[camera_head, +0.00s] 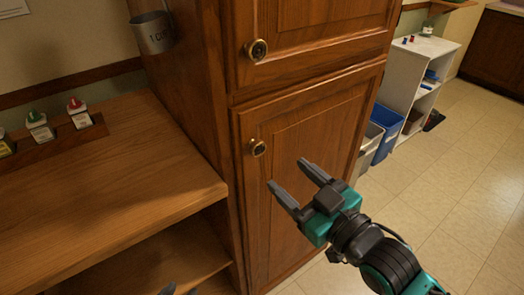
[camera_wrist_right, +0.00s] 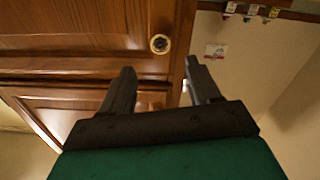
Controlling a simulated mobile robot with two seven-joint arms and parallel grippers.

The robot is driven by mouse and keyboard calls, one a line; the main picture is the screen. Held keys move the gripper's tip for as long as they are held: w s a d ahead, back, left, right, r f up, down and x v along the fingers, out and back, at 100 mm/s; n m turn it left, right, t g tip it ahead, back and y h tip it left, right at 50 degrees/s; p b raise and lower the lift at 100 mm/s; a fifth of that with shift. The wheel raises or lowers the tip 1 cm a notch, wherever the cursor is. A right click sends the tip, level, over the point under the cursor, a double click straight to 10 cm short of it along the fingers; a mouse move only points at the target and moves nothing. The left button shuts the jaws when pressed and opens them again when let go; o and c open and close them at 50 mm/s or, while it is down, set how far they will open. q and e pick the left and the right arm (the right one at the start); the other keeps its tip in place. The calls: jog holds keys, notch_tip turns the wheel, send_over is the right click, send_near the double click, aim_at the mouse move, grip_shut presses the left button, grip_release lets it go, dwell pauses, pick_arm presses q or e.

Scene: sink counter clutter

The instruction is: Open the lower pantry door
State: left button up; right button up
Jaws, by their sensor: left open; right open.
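The lower pantry door (camera_head: 305,150) is a brown wooden panel, shut flush in its frame. Its round brass knob (camera_head: 258,147) sits near its upper left corner. My right gripper (camera_head: 292,180) is open and empty in front of this door, right of and below the knob, apart from it. The right wrist view looks upside down; the knob (camera_wrist_right: 160,43) shows there beyond the gap between the open fingers (camera_wrist_right: 163,82). My left gripper (camera_head: 180,290) shows only as dark fingertips at the bottom edge, apart from each other, far from the door.
The upper pantry door (camera_head: 315,30) is shut, with its own knob (camera_head: 257,49). A wooden counter (camera_head: 110,180) with a bottle rack (camera_head: 55,140) stands left. A metal cup (camera_head: 153,33) is on the pantry side. A blue bin (camera_head: 385,130) and white shelf (camera_head: 420,75) stand right. Floor is open there.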

aim_at(259, 150)
jog(key=x, duration=0.9)
jog(key=shift+w+a, duration=0.1)
jog(key=shift+a, duration=0.05)
jog(key=shift+c, duration=0.3)
grip_shut()
